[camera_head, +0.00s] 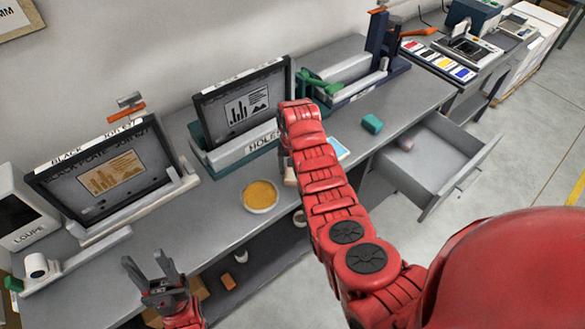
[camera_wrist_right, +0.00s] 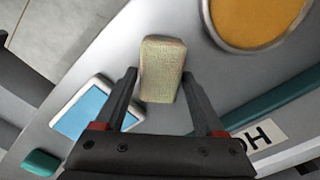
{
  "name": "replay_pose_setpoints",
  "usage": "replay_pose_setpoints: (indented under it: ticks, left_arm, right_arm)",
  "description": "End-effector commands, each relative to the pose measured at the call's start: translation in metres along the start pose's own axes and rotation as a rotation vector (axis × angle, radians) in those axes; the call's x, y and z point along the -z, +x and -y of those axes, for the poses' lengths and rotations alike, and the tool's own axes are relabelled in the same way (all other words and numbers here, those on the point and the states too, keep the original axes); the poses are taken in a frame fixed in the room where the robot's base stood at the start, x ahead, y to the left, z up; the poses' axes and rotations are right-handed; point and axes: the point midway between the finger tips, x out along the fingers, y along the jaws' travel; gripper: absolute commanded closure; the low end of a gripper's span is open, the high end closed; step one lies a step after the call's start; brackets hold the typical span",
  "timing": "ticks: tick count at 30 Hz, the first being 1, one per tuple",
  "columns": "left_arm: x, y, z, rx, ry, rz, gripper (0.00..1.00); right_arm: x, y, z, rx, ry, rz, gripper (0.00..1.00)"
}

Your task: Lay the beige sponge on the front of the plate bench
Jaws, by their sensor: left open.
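The beige sponge (camera_wrist_right: 162,68) lies on the grey plate bench top in the right wrist view, between the bowl and a blue-and-white pad. In the head view a small part of the sponge (camera_head: 290,178) shows beside my right arm. My right gripper (camera_wrist_right: 160,76) is open, with one finger on each side of the sponge; in the head view its fingers are hidden behind the arm. My left gripper (camera_head: 152,272) is open and empty, in front of the bench's left part. The plate bench (camera_head: 222,212) has bare grey surface near its front edge.
A bowl of yellow-orange material (camera_head: 260,196) stands left of the sponge. The blue-and-white pad (camera_wrist_right: 88,108) and a teal block (camera_head: 372,123) lie to its right. A drawer (camera_head: 440,160) stands open. Framed screens (camera_head: 105,170) line the back.

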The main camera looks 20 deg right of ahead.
Motion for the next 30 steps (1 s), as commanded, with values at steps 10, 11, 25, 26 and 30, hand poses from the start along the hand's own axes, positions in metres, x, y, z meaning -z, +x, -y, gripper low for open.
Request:
replay_pose_setpoints:
  ticks: [10, 11, 25, 26, 30]
  left_arm:
    - [0.0, 0.0, 0.0, 0.0, 0.0, 0.0, 0.5]
    - [0.0, 0.001, 0.0, 0.0, 0.0, 0.0, 0.5]
    - [-0.002, -0.012, -0.001, 0.0, 0.0, 0.001, 0.5]
    - [-0.001, -0.005, 0.0, 0.0, 0.0, 0.0, 0.5]
    - [0.001, 0.003, 0.0, 0.0, 0.0, -0.001, 0.5]
  right_arm:
    - [0.0, -0.001, 0.0, 0.0, 0.0, 0.0, 0.11]
    - [0.0, -0.002, 0.0, 0.0, 0.0, 0.0, 0.11]
    - [0.001, -0.08, 0.003, 0.002, -0.004, -0.005, 0.11]
    - [0.0, -0.087, 0.002, -0.001, -0.002, -0.004, 0.11]
    - [0.0, -0.104, 0.001, -0.001, -0.001, -0.002, 0.11]
